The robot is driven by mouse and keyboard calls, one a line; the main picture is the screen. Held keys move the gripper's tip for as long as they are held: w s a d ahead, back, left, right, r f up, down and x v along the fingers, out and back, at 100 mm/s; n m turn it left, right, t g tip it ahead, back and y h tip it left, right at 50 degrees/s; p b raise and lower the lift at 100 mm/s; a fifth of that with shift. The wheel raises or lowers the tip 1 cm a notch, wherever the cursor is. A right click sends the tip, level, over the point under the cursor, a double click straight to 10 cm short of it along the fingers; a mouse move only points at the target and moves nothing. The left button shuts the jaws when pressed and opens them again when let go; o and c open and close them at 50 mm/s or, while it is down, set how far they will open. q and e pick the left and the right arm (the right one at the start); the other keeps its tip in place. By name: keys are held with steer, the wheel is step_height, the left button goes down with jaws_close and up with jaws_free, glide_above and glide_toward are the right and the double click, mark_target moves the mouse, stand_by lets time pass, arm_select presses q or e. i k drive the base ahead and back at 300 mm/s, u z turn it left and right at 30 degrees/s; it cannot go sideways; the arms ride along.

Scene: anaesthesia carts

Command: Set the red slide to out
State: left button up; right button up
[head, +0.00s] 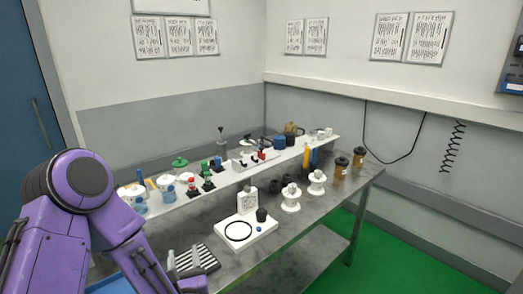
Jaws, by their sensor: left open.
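A small red part (262,156), which looks like the red slide, sits on a pale block with dark parts (243,161) on the white raised shelf at the back of the bench. It is too small to tell its setting. My left gripper (188,266) is low at the front left of the bench, at the end of my purple arm. It is open, well in front of and to the left of the red part, and touches nothing that I can make out. My right gripper is not in view.
Red, green and blue-topped items (207,175) stand left of the block. A white tray with a black ring (238,231), white spools (291,197) and brown jars (341,168) stand on the grey bench (325,212). Green floor (385,255) is clear at the right.

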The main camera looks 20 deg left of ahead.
mark_target(260, 155)
steer(key=i, duration=2)
